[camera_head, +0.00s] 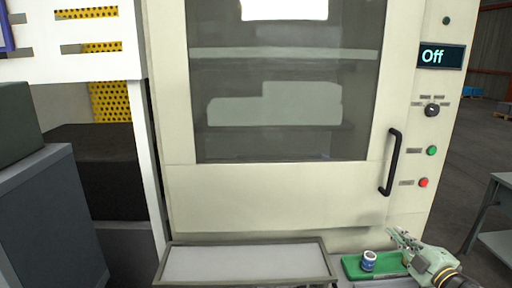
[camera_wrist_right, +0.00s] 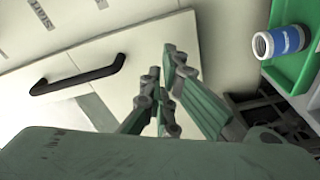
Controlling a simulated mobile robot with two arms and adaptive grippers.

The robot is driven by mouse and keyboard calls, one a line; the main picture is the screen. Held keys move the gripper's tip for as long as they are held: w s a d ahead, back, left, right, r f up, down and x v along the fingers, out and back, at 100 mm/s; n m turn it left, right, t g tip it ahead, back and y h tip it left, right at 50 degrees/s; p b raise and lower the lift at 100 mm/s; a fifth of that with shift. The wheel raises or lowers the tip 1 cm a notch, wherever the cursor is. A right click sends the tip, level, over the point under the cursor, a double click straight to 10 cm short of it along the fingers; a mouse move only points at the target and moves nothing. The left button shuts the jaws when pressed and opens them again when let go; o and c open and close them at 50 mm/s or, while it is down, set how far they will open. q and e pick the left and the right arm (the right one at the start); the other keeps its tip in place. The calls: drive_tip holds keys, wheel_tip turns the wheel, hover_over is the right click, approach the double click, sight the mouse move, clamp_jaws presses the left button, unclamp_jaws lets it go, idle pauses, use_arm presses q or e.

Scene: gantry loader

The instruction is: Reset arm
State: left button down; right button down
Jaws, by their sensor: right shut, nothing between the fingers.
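My right gripper (camera_head: 394,236) is at the lower right of the head view, in front of the machine and beside a green tray (camera_head: 352,268). Its fingers are shut and empty; they also show in the right wrist view (camera_wrist_right: 160,80). In the right wrist view the cylinder (camera_wrist_right: 280,41) is at the upper right, in the tray (camera_wrist_right: 295,75). My left gripper is not in view.
The cream machine has a closed windowed door (camera_head: 280,195) with a black handle (camera_head: 391,162). Its display (camera_head: 441,56) reads "Off", above a knob, a green button (camera_head: 432,150) and a red button (camera_head: 423,183). A grey tray (camera_head: 245,264) lies in front. A table (camera_head: 497,215) stands at right.

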drive_tip(key=s+a+f+m+g+h, duration=0.5)
drive_tip(key=s+a+f+m, duration=0.4)
drive_tip(key=s+a+f, duration=0.5)
drive_tip(key=s+a+f+m+g+y, duration=0.1)
drive_tip(key=s+a+f+m+g, duration=0.15)
drive_tip(key=s, duration=0.75)
drive_tip(key=s+a+f+m+g, duration=0.1)
drive_tip(key=s+a+g, duration=0.25)
drive_tip(key=s, duration=0.65)
drive_tip(key=s+a+f+m+g+y, duration=0.1)
drive_tip(key=s+a+f+g, duration=0.15)
drive_tip(key=s, duration=0.75)
wheel_tip(320, 180, down, 28)
drive_tip(key=r+g+b, duration=0.1)
drive_tip(key=g+b, duration=0.1)
drive_tip(key=b, duration=0.2)
drive_tip(key=s+d+f+b, duration=0.1)
drive_tip(key=s+f+b, duration=0.1)
drive_tip(key=s+f, duration=0.7)
drive_tip(key=s+d+f+g+b, duration=0.1)
drive_tip(key=s+d+f+b, duration=0.1)
drive_tip(key=s+f, duration=0.7)
wheel_tip(320, 180, down, 5)
drive_tip(key=shift+s+r, duration=0.1)
drive_tip(key=shift+s, duration=0.15)
drive_tip(key=shift+d, duration=0.1)
